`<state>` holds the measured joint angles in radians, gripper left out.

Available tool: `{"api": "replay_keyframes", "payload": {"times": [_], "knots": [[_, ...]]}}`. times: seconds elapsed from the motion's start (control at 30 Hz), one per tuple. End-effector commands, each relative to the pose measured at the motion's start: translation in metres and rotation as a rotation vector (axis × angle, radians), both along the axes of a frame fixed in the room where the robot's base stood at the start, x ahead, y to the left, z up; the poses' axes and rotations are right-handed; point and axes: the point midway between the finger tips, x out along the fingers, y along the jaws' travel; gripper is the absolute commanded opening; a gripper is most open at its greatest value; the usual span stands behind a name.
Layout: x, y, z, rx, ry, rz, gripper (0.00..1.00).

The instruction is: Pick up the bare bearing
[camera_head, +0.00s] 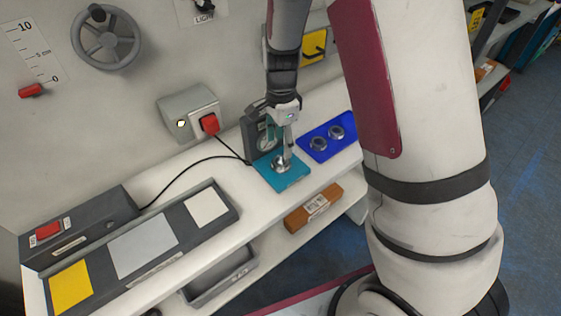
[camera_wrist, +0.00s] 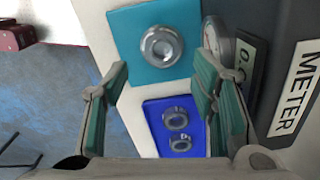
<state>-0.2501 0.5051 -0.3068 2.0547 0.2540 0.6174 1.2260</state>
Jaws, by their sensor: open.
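One round silver bearing (camera_wrist: 161,46) lies on a teal mat (camera_wrist: 124,32). It also shows in the head view (camera_head: 281,164), just below my gripper (camera_head: 285,147). Two more bearings lie on a blue mat (camera_wrist: 154,134), one (camera_wrist: 175,118) nearer the teal mat and one (camera_wrist: 181,144) beyond it. They also show in the head view, at left (camera_head: 319,144) and right (camera_head: 336,132). I cannot tell for certain which is the bare bearing. In the wrist view my gripper (camera_wrist: 160,72) is open and empty, its fingers apart on either side of the picture's middle.
A dark meter box (camera_head: 256,138) with a dial stands close behind the teal mat. A grey switch box (camera_head: 190,110) with a red button is left of it. A dark tray with coloured pads (camera_head: 142,247) fills the bench's left. A brown box (camera_head: 314,209) sits on the lower shelf.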

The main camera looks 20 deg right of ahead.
Motion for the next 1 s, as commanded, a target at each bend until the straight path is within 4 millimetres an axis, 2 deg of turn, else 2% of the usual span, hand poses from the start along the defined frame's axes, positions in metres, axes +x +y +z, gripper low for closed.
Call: {"api": "replay_keyframes", "payload": {"times": [0.1, 0.3, 0.6, 0.93, 0.97, 1.0], "knots": [[-0.001, 0.0, -0.013, 0.001, 0.002, 0.0, 0.53], [0.0, 0.0, -0.024, 0.0, 0.001, 0.0, 0.53], [0.002, 0.0, -0.063, 0.001, 0.003, 0.0, 0.53], [0.003, 0.0, -0.07, 0.001, -0.001, 0.001, 0.53], [0.003, 0.0, -0.07, 0.001, -0.001, 0.001, 0.5], [0.003, 0.0, -0.07, 0.001, -0.001, 0.001, 0.41]]}}
